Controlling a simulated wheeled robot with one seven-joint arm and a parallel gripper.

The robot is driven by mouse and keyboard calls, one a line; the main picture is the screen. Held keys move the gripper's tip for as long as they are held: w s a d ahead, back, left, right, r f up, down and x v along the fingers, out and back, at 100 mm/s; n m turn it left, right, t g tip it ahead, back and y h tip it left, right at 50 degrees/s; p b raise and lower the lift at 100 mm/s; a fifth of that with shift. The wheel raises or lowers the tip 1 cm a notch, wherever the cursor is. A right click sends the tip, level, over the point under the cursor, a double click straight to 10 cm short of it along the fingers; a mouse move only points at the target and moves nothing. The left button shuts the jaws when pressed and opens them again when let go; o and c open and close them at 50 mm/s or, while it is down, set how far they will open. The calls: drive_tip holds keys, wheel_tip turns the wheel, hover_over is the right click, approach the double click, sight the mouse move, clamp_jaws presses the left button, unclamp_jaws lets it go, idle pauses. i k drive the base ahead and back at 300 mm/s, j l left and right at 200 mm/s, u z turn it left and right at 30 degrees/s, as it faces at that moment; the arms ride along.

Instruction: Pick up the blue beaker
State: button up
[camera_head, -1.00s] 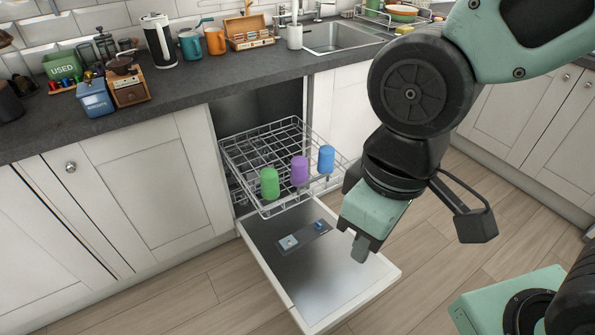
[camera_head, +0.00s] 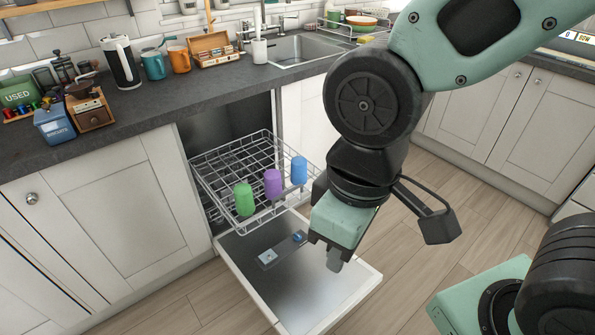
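The blue beaker (camera_head: 299,170) stands in the pulled-out upper dishwasher rack (camera_head: 225,180), at its right end. A purple beaker (camera_head: 272,184) and a green beaker (camera_head: 243,199) stand to its left in the same rack, in a row along the front. My gripper (camera_head: 335,262) hangs to the right of and nearer than the blue beaker, above the open dishwasher door. It is apart from all the beakers and holds nothing that I can see. Its fingers are seen from the side and partly hidden, so their opening is unclear.
The dishwasher door (camera_head: 340,298) is folded down below the rack. The worktop (camera_head: 190,97) above holds a kettle (camera_head: 121,62), mugs, a biscuit tin (camera_head: 54,124) and other items. A sink (camera_head: 305,50) is at the back. Open floor lies to the right.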

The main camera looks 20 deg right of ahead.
sight(299, 162)
drive_tip(key=u, duration=1.75)
drive_tip(key=z, duration=1.85)
drive_tip(key=i+l+z, duration=0.25)
drive_tip(key=i+l, duration=0.95)
drive_tip(key=i, duration=0.1)
